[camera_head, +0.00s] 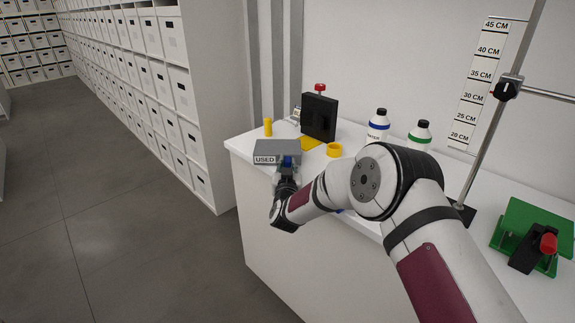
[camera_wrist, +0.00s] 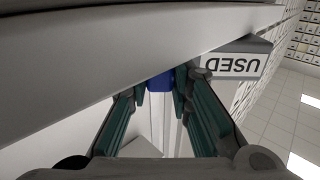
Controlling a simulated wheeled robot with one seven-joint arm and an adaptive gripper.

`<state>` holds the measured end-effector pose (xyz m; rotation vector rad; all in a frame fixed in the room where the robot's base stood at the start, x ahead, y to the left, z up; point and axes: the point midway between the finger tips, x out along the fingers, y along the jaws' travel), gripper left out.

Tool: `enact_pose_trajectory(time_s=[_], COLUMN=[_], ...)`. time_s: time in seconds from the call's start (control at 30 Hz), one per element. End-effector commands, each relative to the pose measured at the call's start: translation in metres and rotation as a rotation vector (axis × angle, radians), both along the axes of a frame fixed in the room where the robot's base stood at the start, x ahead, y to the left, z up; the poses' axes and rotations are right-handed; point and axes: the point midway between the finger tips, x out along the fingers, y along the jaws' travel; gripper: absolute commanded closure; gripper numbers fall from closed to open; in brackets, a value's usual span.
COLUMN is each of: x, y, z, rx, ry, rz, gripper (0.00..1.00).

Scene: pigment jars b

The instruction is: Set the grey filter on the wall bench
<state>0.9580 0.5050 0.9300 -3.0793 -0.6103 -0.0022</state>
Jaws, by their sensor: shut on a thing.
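The grey filter (camera_head: 280,148) appears to be the flat grey box with a white "USED" label, at the bench's near left corner. Its label shows upside down in the wrist view (camera_wrist: 231,65). A blue piece (camera_head: 287,161), seemingly its handle, is at its front. My gripper (camera_head: 286,170) reaches it from the front and is shut on it. In the wrist view the blue piece (camera_wrist: 160,82) sits between my fingertips. The wall bench (camera_head: 235,146) is white. I cannot tell whether the filter rests on it or is just above.
Behind the filter are a yellow cylinder (camera_head: 267,127), a black upright panel (camera_head: 319,117) and a yellow ring (camera_head: 334,150). Blue-banded (camera_head: 377,128) and green-banded (camera_head: 420,136) bottles stand farther right. A stand with a pole (camera_head: 487,130) and a green plate (camera_head: 535,226) are at the right.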

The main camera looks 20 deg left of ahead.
Motion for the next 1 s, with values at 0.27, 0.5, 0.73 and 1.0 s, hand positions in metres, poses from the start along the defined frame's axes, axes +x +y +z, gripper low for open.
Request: enact_pose_trajectory(time_s=[0.27, 0.5, 0.73, 1.0], x=[0.0, 0.0, -0.019, -0.069], y=[0.0, 0.0, -0.007, -0.027], z=[-0.003, -0.002, 0.001, 0.001], rx=[0.0, 0.0, -0.002, -0.003], ry=[0.001, 0.001, 0.003, 0.002], rz=[0.0, 0.0, 0.003, 0.004], gripper=[0.6, 0.6, 0.6, 0.6])
